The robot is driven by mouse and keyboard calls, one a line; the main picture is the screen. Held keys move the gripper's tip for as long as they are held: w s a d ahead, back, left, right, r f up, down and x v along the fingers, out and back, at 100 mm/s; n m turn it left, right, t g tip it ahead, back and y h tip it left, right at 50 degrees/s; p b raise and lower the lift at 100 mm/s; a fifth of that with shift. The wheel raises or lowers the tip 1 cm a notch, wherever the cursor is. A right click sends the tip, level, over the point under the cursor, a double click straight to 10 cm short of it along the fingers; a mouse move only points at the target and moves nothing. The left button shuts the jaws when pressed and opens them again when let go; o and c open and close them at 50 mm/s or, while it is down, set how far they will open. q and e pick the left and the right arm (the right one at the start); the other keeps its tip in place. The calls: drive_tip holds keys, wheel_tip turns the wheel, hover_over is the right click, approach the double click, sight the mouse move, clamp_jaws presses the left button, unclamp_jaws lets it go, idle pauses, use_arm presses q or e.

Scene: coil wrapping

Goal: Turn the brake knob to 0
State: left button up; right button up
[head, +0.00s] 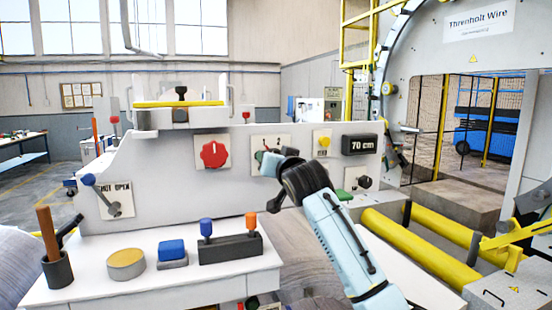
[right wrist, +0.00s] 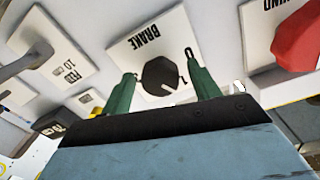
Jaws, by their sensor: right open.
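The brake plate (head: 284,142) is on the grey panel, right of the red knob; my right gripper (head: 268,163) covers much of it in the head view. In the right wrist view the plate (right wrist: 149,40) appears upside down, with the word BRAKE and a black knob (right wrist: 160,75). My left gripper is not in view.
A red knob (head: 214,153) is left of the brake plate, and a yellow button (head: 323,142) and 70 cm display (head: 360,145) are right of it. A lever (head: 100,192) is at far left. A shelf (head: 190,276) below holds a blue block, a tin and a pegged holder.

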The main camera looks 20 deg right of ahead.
drive_tip(key=c, duration=1)
drive_tip(key=shift+o, duration=0.2)
drive_tip(key=shift+n, duration=0.4)
drive_tip(key=n, duration=1.1)
drive_tip(key=shift+d, duration=0.15)
drive_tip(key=shift+n, duration=0.3)
drive_tip(key=o, duration=1)
drive_tip(key=shift+c, duration=0.2)
